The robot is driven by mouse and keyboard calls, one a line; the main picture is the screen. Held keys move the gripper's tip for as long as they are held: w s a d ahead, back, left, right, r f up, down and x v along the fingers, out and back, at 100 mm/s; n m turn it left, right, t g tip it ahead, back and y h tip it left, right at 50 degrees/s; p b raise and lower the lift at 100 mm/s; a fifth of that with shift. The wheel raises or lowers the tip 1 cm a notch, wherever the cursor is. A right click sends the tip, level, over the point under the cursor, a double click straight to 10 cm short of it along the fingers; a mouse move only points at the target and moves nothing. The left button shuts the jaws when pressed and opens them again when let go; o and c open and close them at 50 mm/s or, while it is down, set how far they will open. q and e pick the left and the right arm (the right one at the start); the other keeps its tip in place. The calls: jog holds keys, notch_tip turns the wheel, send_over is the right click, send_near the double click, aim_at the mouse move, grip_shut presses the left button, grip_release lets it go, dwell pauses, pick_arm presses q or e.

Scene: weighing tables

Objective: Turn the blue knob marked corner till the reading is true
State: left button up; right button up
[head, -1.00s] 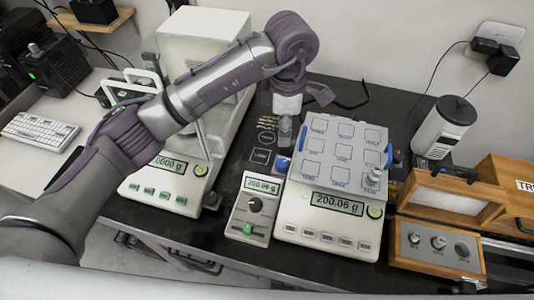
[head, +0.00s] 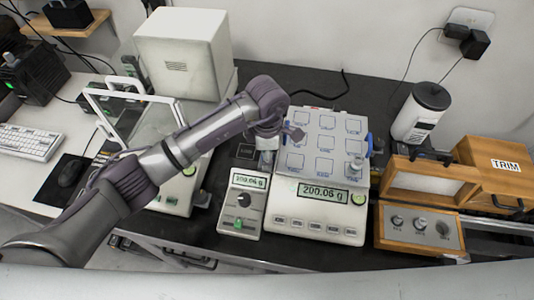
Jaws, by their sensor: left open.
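The balance (head: 315,226) stands on the dark table, its display (head: 322,194) reading 200.06 g. Its pan (head: 318,143) has a grid of marked squares, and a metal weight (head: 355,166) stands on the front right square. A small control box (head: 241,206) beside it has a black dial, a green slider and a display (head: 249,181) also reading 200.06 g. My left gripper (head: 268,148) is open, pointing down at the left side of the balance. The blue knob there is hidden by the gripper, so I cannot tell whether they touch. My right gripper is not in view.
A second balance with an open glass shield (head: 128,110) and a white housing (head: 190,60) stand left. A wooden box marked TRIM (head: 500,165), a wooden knob panel (head: 420,229) and a white canister (head: 419,112) stand right.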

pick_arm(q)
grip_shut()
jog(key=shift+w+f+m+b, duration=0.15)
jog(key=shift+m+b, duration=0.15)
jog(key=shift+b, duration=0.35)
jog(key=shift+m+b, duration=0.35)
jog(key=shift+m, duration=0.05)
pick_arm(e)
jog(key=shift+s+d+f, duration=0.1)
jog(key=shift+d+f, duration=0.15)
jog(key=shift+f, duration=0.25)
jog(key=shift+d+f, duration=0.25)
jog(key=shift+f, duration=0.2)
pick_arm(q)
grip_release()
jog(key=shift+r, duration=0.2)
notch_tip(320, 180, up, 12)
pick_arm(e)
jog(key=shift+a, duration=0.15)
pick_arm(q)
jog(key=shift+s+f, duration=0.1)
jog(key=shift+s, duration=0.15)
